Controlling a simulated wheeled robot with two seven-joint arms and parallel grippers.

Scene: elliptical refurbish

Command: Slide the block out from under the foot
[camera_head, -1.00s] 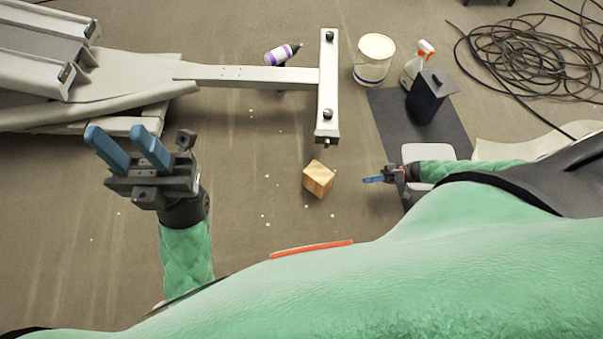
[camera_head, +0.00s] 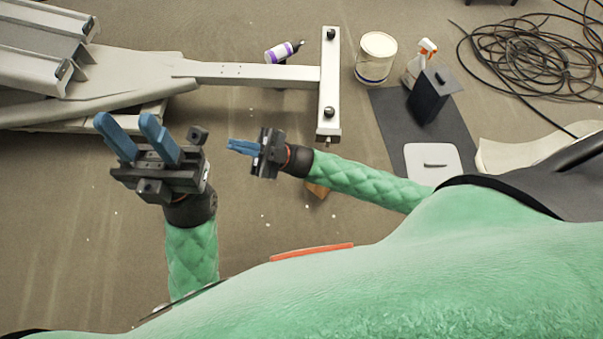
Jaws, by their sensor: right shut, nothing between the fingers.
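The wooden block (camera_head: 317,190) sits on the floor, below the near end of the foot in the picture and apart from it. My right forearm hides most of it; only a small part shows. The foot is the light grey crossbar (camera_head: 329,85) at the end of the machine's long beam. My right gripper (camera_head: 230,147) is shut and empty, pointing left, above the floor to the left of the block. My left gripper (camera_head: 127,118) is open and empty at the left, its blue fingers pointing up the picture near the machine's frame.
The grey machine frame (camera_head: 120,72) fills the upper left. A purple-labelled bottle (camera_head: 280,53) lies behind the beam. A white bucket (camera_head: 376,58), a spray bottle (camera_head: 420,65) and a black box (camera_head: 430,98) on a dark mat (camera_head: 395,110) stand right. Cables (camera_head: 535,55) lie upper right.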

